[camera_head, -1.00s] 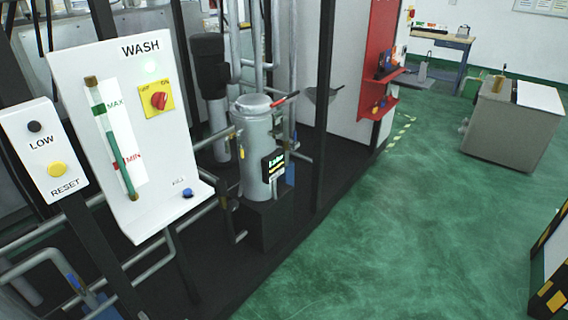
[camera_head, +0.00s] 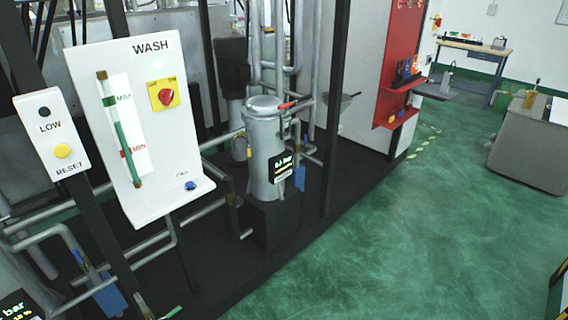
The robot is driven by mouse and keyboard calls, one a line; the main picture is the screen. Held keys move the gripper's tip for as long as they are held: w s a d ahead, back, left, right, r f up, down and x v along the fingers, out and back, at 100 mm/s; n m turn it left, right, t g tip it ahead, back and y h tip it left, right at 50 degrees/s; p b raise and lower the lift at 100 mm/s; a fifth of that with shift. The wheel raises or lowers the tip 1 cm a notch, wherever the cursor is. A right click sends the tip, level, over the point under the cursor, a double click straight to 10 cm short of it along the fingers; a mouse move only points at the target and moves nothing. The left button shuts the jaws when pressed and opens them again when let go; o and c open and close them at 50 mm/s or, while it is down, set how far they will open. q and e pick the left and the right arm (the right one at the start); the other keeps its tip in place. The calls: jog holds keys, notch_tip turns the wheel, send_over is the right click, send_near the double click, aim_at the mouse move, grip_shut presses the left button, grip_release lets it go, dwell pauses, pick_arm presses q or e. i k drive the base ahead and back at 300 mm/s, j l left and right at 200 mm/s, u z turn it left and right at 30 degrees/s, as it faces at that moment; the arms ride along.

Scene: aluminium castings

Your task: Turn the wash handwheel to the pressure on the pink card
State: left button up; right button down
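The white WASH panel (camera_head: 150,205) stands at the left, with a red rotary switch on a yellow plate (camera_head: 164,94), a MAX/MIN sight tube (camera_head: 121,140) and a blue FILL button (camera_head: 191,185). A grey cylindrical vessel (camera_head: 264,150) stands right of it. It carries a black display (camera_head: 284,164) reading in bar; the digits are too small to read surely. A second bar display (camera_head: 17,307) is partly cut off at the lower left. I cannot make out a handwheel or a pink card for certain. Neither gripper is in view.
A LOW/RESET panel (camera_head: 52,138) stands left of the WASH panel. Pipes and black frame posts fill the left. A red tool board (camera_head: 398,60) is at the back, a grey cabinet (camera_head: 530,150) at the right. The green floor (camera_head: 400,240) is clear in the middle.

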aim_at(237, 201)
jog(key=i+l+u, duration=0.15)
jog(key=i+l, duration=0.25)
jog(key=i+l+u, duration=0.15)
jog(key=i+l, duration=0.2)
jog(key=l, duration=0.1)
